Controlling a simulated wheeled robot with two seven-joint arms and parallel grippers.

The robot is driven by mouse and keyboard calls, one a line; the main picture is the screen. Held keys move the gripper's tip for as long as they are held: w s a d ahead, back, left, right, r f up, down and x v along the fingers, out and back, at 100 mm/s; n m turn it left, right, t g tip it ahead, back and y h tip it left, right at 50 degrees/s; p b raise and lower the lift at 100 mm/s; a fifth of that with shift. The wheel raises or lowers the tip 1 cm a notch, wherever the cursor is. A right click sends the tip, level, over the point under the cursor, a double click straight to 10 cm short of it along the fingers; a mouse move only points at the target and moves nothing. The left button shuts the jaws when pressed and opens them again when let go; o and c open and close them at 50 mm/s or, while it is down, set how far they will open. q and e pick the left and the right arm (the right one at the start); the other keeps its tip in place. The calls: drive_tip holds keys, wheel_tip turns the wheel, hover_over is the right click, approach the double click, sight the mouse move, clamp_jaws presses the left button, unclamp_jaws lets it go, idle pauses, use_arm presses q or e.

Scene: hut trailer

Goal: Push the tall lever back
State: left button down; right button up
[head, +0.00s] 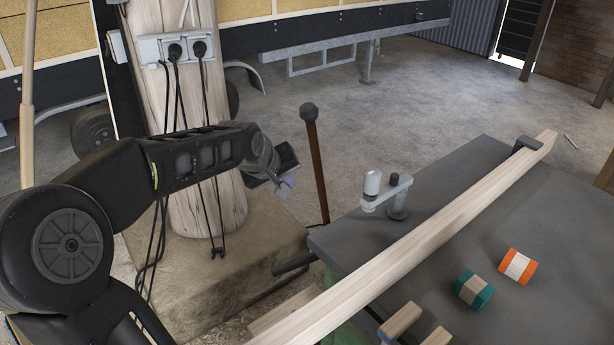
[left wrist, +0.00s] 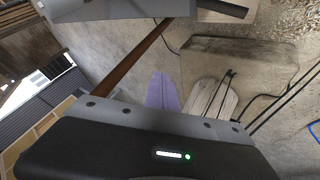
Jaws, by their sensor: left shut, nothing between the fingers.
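The tall lever (head: 318,165) is a thin reddish-brown bar with a dark round knob on top. It stands almost upright, its knob leaning slightly left, beside the near-left corner of the grey table. My left gripper (head: 286,188) is just left of the lever's shaft, below the knob, with a small gap seen between them in the head view. The gripper is shut and empty. In the left wrist view its purple fingers (left wrist: 162,92) show together, and the brown lever (left wrist: 142,61) runs diagonally beside them. The lever's foot is hidden behind the table corner. My right gripper is not in view.
A wooden post (head: 180,90) with sockets and hanging cables stands behind my left arm. Concrete floor is clear behind the lever.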

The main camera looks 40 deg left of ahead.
use_arm(q)
drive_tip(key=w+d+f+p, duration=0.1)
drive_tip(key=w+f, duration=0.1)
drive_tip(key=w, duration=0.4)
drive_tip(key=shift+d, duration=0.2)
drive_tip(key=shift+s, duration=0.1)
